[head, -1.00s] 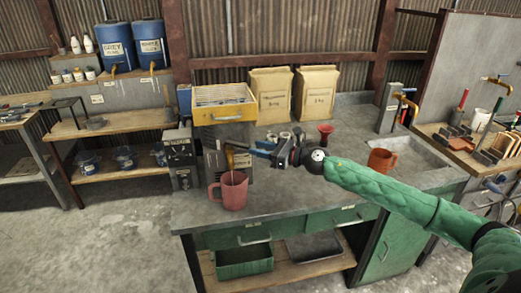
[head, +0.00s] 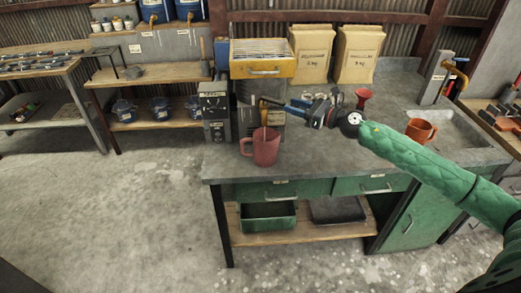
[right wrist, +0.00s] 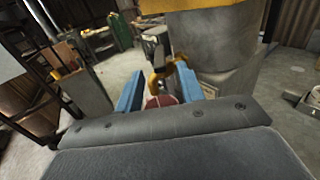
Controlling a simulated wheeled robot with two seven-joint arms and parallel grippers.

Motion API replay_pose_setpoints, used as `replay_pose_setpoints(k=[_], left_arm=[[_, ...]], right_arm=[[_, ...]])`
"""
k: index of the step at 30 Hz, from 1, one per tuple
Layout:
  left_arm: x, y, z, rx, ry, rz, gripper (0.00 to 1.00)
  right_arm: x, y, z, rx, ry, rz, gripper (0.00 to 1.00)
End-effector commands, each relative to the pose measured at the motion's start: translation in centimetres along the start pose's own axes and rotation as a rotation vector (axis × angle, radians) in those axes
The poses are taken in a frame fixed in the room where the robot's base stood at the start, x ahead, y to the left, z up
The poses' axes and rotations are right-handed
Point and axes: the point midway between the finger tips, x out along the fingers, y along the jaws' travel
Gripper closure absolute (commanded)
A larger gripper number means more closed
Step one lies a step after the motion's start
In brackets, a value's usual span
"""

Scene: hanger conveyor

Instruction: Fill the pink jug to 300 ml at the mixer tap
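The pink jug (head: 265,148) stands upright on the left front of the grey bench, below a brass tap (head: 269,101) on a grey unit. A thin pale line shows at the jug's mouth; I cannot tell whether it is a stream or a marking, and the fill level is not readable. My right gripper (head: 287,109) is at the tap's right side, above and behind the jug. In the right wrist view its blue fingers (right wrist: 158,90) are apart, with the brass tap (right wrist: 172,72) just beyond the gap and the jug (right wrist: 160,101) partly hidden below. My left gripper is out of view.
A dark box unit (head: 214,111) stands left of the jug. Paper sacks (head: 357,53), a red funnel (head: 363,97) and an orange mug (head: 421,131) are further right. The bench front right of the jug is clear.

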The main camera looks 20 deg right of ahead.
Motion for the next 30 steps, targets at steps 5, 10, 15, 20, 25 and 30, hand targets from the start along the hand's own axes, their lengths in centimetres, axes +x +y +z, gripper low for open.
replay_pose_setpoints(k=[5, 10, 15, 20, 25, 30], left_arm=[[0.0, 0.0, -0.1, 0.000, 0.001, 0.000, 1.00], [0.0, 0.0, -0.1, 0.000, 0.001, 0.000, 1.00], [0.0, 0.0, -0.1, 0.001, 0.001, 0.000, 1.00], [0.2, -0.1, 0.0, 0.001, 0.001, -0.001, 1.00], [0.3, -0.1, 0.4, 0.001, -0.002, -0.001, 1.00], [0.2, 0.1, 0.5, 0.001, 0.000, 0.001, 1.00]], right_arm=[[0.0, 0.0, 0.0, 0.000, 0.000, 0.000, 0.62], [0.0, 0.0, 0.0, 0.000, 0.000, 0.000, 0.62], [-0.1, 0.1, -0.6, 0.005, 0.006, 0.000, 0.87], [-1.2, 0.7, -3.9, 0.032, 0.044, -0.002, 1.00], [-2.9, 2.0, -6.8, 0.058, 0.084, 0.003, 1.00], [-4.2, 4.7, -7.7, 0.138, 0.086, 0.026, 1.00]])
